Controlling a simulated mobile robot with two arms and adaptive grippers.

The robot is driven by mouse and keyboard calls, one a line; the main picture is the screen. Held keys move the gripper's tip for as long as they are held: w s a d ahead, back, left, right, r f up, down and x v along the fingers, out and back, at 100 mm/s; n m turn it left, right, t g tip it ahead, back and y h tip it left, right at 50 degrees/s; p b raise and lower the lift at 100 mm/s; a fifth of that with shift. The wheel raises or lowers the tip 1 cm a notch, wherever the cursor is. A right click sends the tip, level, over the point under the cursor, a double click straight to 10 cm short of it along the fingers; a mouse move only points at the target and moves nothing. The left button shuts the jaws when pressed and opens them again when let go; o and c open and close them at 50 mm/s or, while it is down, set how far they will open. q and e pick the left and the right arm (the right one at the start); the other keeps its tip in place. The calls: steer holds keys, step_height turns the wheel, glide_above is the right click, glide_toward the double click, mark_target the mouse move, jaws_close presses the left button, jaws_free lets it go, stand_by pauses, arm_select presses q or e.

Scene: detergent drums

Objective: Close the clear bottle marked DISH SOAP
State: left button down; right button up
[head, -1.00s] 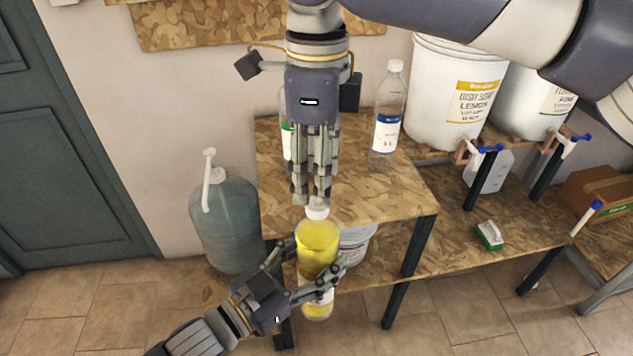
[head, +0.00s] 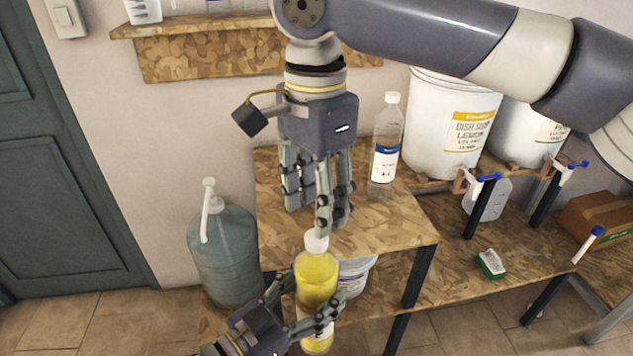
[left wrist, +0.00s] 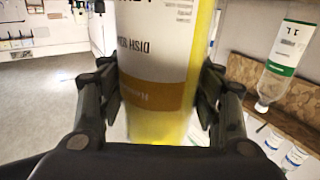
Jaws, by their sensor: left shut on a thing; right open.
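The clear bottle (head: 316,280) holds yellow liquid and stands upright in front of the small table. Its label shows in the left wrist view (left wrist: 160,50), with the word DISH upside down. A white cap (head: 316,243) sits on its mouth; I cannot tell how tight it is. My left gripper (head: 314,300) is shut around the bottle's body, with fingers on both sides in the left wrist view (left wrist: 160,100). My right gripper (head: 316,212) is open and empty, fingers spread and pointing down, just above the cap.
A clear bottle with a blue label (head: 386,155) stands on the table (head: 385,222). White drums (head: 455,125) with taps stand at the right. A big blue-green jug (head: 224,255) stands at the left. A bottle with a green label (left wrist: 287,55) shows in the left wrist view.

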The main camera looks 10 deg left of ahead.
steer(key=n, duration=0.5)
steer(key=shift+r, duration=0.15)
steer(key=n, duration=0.3)
steer(key=shift+r, duration=0.1)
steer(key=n, duration=0.6)
steer(key=shift+r+n, duration=0.2)
steer(key=shift+n, duration=0.1)
steer(key=n, duration=0.4)
steer(key=shift+r+n, duration=0.15)
steer(key=shift+n, duration=0.15)
steer(key=n, duration=0.9)
steer(key=shift+r, duration=0.25)
steer(key=n, duration=0.3)
steer(key=shift+r+n, duration=0.1)
steer(key=shift+n, duration=0.2)
steer(key=n, duration=0.4)
steer(key=shift+r+n, duration=0.15)
steer(key=shift+n, duration=0.15)
steer(key=n, duration=0.4)
steer(key=shift+r, duration=0.1)
steer(key=n, duration=0.3)
steer(key=shift+r+n, duration=0.1)
steer(key=shift+n, duration=0.3)
